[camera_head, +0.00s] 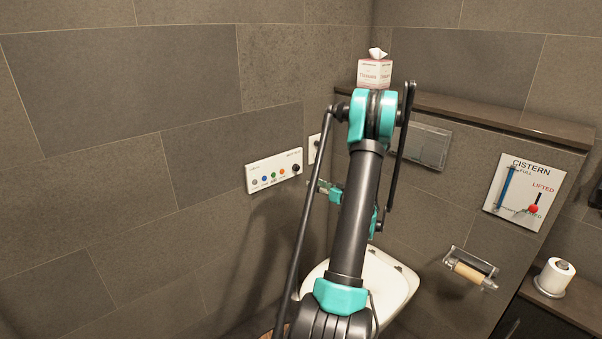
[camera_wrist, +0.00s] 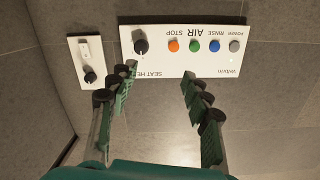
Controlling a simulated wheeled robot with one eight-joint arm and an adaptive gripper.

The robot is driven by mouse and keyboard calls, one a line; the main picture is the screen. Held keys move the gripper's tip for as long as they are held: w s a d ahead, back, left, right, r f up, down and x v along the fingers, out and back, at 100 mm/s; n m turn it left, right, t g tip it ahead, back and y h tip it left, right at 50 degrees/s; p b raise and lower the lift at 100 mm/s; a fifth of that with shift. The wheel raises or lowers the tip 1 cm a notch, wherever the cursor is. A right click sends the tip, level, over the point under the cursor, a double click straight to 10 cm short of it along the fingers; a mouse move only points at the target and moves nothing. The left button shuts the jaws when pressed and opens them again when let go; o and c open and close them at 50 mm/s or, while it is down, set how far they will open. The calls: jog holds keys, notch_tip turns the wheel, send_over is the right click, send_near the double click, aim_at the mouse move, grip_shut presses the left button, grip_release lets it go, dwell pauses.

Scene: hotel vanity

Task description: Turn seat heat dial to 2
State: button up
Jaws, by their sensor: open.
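The white control panel (camera_head: 262,184) is on the left wall, with a row of coloured buttons and a black dial (camera_head: 296,168) at its right end. In the wrist view the panel (camera_wrist: 215,62) appears upside down. The black seat heat dial (camera_wrist: 141,46) is at its left end there, above the partly covered "SEAT HE..." label; its number setting cannot be read. My gripper (camera_wrist: 160,78) is open and empty, its fingers spread below the panel's image, with the left finger nearest the dial. In the head view my gripper (camera_head: 322,187) is partly hidden by my arm, right of the panel.
A smaller plate with a switch and black knob (camera_wrist: 88,77) is beside the panel. The white toilet (camera_head: 398,283) is below my arm. A tissue box (camera_head: 374,74) stands on the ledge. A cistern panel (camera_head: 508,205) and roll holder (camera_head: 468,270) are at right.

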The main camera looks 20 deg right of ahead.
aim_at(298, 168)
jog(key=shift+t+h, duration=0.4)
jog(key=shift+t, duration=0.3)
jog(key=d+x, duration=0.1)
jog(key=x, duration=0.4)
jog(key=d+x, duration=0.1)
jog(key=x, duration=0.4)
jog(key=w+d+f+x, duration=0.1)
jog(key=x, duration=0.4)
jog(key=shift+w+a, duration=0.1)
jog(key=shift+w, duration=0.2)
grip_shut()
